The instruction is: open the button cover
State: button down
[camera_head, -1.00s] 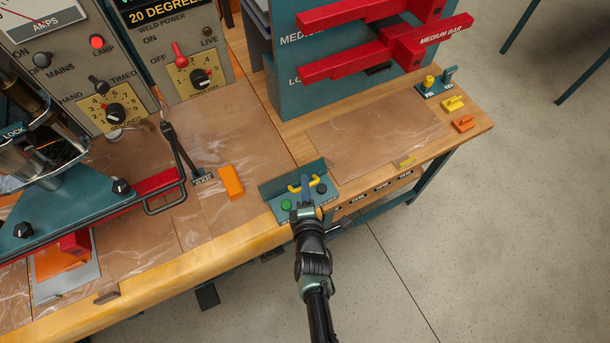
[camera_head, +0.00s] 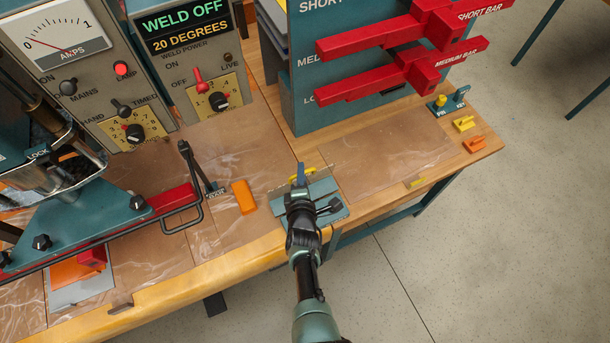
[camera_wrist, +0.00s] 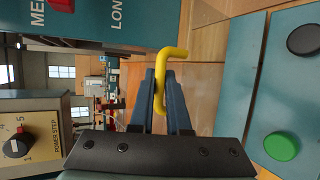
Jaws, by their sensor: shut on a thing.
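The button box is a small teal unit (camera_head: 325,188) at the table's front edge. Its yellow handle (camera_head: 309,169) is near the far edge of the box in the head view. In the wrist view the handle (camera_wrist: 178,53) passes between my blue fingers, and my gripper (camera_wrist: 160,85) is shut on it. In the head view my gripper (camera_head: 300,172) reaches over the box from the front and hides much of it. A green button (camera_wrist: 281,146) and a black button (camera_wrist: 303,40) lie uncovered on a teal face in the wrist view. The cover's exact tilt is unclear.
An orange block (camera_head: 244,197) lies left of the box. A teal rack with red bars (camera_head: 375,80) stands behind. Yellow (camera_head: 464,123) and orange (camera_head: 474,144) pieces lie at the right table end. Table surface right of the box is mostly clear.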

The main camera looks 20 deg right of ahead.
jog(key=shift+w+f+g, duration=0.1)
jog(key=shift+w+g, duration=0.2)
jog(key=shift+w, duration=0.2)
jog(key=c, duration=0.9)
grip_release()
jog(key=shift+s+a+p, duration=0.1)
jog(key=shift+p, duration=0.2)
jog(key=p+v, duration=1)
jog(key=v, duration=0.2)
jog(key=shift+s+r, duration=0.25)
jog(key=shift+r, duration=0.05)
